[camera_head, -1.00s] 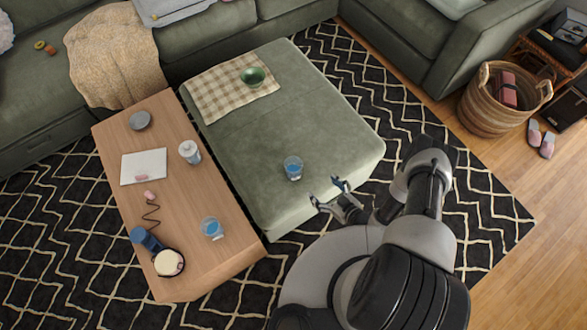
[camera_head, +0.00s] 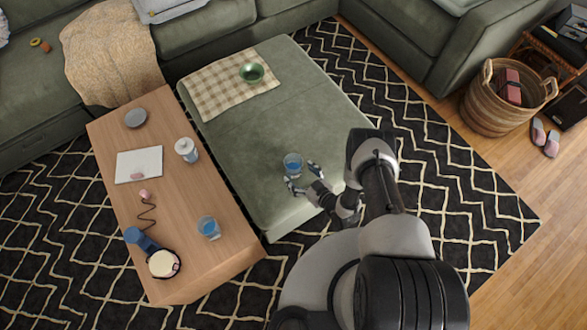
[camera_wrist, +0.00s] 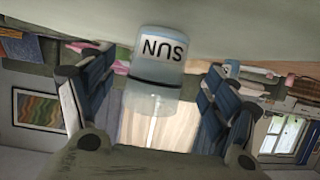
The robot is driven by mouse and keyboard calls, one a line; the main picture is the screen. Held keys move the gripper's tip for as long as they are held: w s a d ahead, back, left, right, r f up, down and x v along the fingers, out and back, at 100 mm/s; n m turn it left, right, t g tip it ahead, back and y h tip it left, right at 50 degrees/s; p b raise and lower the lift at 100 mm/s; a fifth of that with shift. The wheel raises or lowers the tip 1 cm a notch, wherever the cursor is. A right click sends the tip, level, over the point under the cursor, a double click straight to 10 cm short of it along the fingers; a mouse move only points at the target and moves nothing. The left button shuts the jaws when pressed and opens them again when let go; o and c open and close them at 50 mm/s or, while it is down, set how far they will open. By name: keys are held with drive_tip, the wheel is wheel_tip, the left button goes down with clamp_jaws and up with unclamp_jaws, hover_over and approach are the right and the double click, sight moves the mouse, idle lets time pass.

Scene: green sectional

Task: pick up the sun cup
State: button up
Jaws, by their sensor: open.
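The sun cup (camera_head: 293,162), clear with blue inside, stands upright on the green ottoman (camera_head: 250,125) near its front end. In the wrist view the cup (camera_wrist: 157,58) appears upside down, with the dark letters SUN on a white band facing me. My gripper (camera_head: 304,177) is open just in front of the cup, low over the ottoman. In the wrist view its two blue-grey fingers (camera_wrist: 153,88) stand left and right of the cup, with gaps on both sides. I cannot tell how far the cup reaches between them.
A similar blue cup (camera_head: 209,227) stands on the wooden coffee table (camera_head: 185,270), beside headphones (camera_head: 163,262), a white bottle (camera_head: 187,150) and a grey dish (camera_head: 136,118). A green bowl (camera_head: 252,73) sits on a checked cloth (camera_head: 215,95) at the ottoman's far end. The ottoman around the cup is clear.

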sight(289, 164)
drive_tip(key=x, duration=0.1)
drive_tip(key=b+x, duration=0.1)
drive_tip(key=x, duration=0.1)
drive_tip(key=b+x, duration=0.1)
drive_tip(key=x, duration=0.1)
drive_tip(key=shift+w+r, duration=0.2)
drive_tip(key=shift+r, duration=0.05)
drive_tip(key=shift+c, duration=0.2)
drive_tip(key=c, duration=1.2)
